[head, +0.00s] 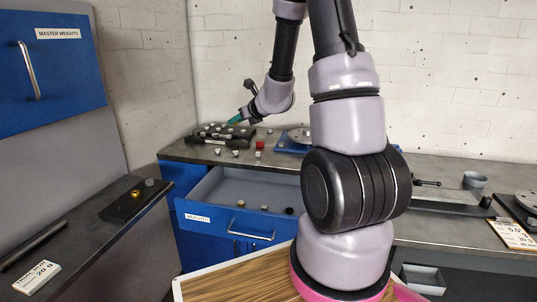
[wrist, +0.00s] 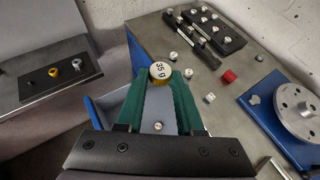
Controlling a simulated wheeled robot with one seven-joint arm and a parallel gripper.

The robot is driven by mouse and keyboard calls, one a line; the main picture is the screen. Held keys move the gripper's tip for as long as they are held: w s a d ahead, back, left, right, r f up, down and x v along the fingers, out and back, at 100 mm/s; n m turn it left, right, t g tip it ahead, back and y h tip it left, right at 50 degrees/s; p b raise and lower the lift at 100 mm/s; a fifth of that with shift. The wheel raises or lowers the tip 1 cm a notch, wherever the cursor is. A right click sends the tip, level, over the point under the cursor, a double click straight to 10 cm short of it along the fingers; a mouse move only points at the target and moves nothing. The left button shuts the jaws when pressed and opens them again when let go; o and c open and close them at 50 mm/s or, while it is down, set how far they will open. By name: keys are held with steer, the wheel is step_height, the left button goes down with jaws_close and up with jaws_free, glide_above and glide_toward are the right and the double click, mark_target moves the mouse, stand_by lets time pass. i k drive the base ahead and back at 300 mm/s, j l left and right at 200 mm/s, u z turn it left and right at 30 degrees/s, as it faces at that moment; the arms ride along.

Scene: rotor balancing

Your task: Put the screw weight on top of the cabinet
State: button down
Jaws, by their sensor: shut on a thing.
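My gripper (wrist: 160,78) is shut on a brass-coloured screw weight (wrist: 160,71) with a pale top marked "35 g". The weight sits between the tips of the green fingers. In the head view my gripper (head: 236,119) is above the back bench, at the left end near the racks; the weight is too small to make out there. A blue cabinet (head: 52,62) labelled "MASTER WEIGHTS" stands at upper left; its top is out of view. A blue drawer labelled "WEIGHTS" (head: 215,222) is open below the bench, with several small weights inside.
Black racks of weights (wrist: 213,30), a red block (wrist: 228,77) and a blue fixture with a metal disc (wrist: 298,106) occupy the bench. At left, a counter carries a dark plate (head: 122,207) with small weights and a card reading "20 g" (head: 37,277).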

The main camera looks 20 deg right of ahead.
mark_target(268, 159)
steer(key=i+j+z, duration=0.2)
steer(key=z, duration=0.25)
steer(key=i+j+z, duration=0.45)
steer(key=k+l, duration=0.05)
